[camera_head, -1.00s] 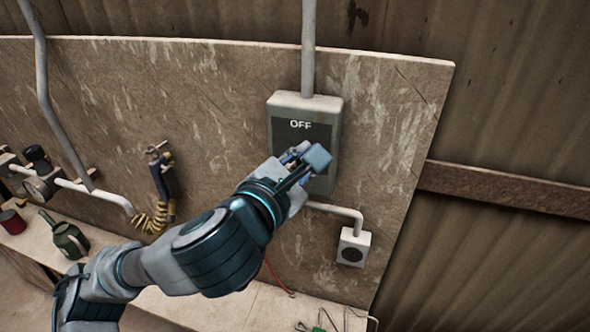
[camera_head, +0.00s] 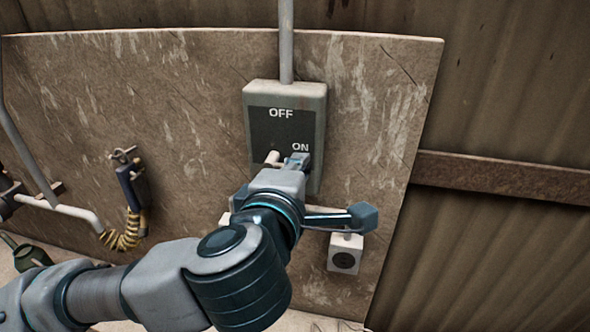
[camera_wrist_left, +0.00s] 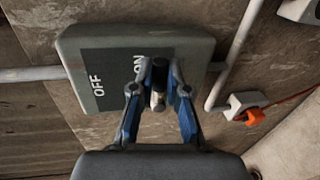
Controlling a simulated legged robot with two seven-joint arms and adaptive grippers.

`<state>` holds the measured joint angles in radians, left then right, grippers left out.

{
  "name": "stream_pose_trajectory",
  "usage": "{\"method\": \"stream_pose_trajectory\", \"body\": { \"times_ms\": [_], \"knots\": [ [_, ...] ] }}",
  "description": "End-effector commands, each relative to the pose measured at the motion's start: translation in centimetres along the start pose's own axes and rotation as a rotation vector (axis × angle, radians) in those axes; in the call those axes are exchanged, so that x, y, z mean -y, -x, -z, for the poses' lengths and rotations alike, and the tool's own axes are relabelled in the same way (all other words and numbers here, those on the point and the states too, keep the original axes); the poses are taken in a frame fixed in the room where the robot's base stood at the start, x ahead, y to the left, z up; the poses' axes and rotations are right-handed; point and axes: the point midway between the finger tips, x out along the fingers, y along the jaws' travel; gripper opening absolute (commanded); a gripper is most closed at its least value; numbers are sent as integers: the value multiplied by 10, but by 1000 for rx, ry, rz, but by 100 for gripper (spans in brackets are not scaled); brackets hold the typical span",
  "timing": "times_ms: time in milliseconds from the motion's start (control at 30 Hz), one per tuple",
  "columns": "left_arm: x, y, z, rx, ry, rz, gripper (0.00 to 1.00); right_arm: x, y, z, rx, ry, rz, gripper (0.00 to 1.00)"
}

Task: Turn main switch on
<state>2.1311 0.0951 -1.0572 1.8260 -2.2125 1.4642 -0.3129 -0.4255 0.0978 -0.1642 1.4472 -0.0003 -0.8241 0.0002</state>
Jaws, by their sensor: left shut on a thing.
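The main switch is a grey box (camera_head: 313,105) on the wall panel, with a dark face marked OFF above and ON below. In the left wrist view the box (camera_wrist_left: 190,52) appears turned, with OFF at left and ON nearer the fingers. My left gripper (camera_head: 286,162) is at the lower part of the box, by the ON mark. In the left wrist view its blue fingers (camera_wrist_left: 158,92) are closed around the switch handle (camera_wrist_left: 157,99), which lies between them near ON. The gripper and wrist hide part of the handle and lower box. My right gripper is out of view.
A conduit (camera_head: 286,45) runs up from the box. A small socket (camera_head: 344,255) sits below right. A blue tool with a yellow coiled hose (camera_head: 125,235) hangs at left, near pipes (camera_head: 70,211). The panel right of the box is clear.

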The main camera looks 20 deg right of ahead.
Motion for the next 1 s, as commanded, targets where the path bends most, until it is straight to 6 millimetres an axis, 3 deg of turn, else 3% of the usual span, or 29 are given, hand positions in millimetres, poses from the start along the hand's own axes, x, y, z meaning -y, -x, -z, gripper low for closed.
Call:
{"method": "stream_pose_trajectory", "body": {
  "times_ms": [667, 700, 800, 1000],
  "knots": [
    [7, -2, -1, -12, -67, 8, 0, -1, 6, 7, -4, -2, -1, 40],
    [7, -2, -1, -12, -67, 8, 20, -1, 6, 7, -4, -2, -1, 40],
    [6, -2, -1, -12, -67, 7, 40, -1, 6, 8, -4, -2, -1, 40],
    [5, -1, -1, -12, -66, 4, 40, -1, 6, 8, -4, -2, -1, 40]
  ]
}}
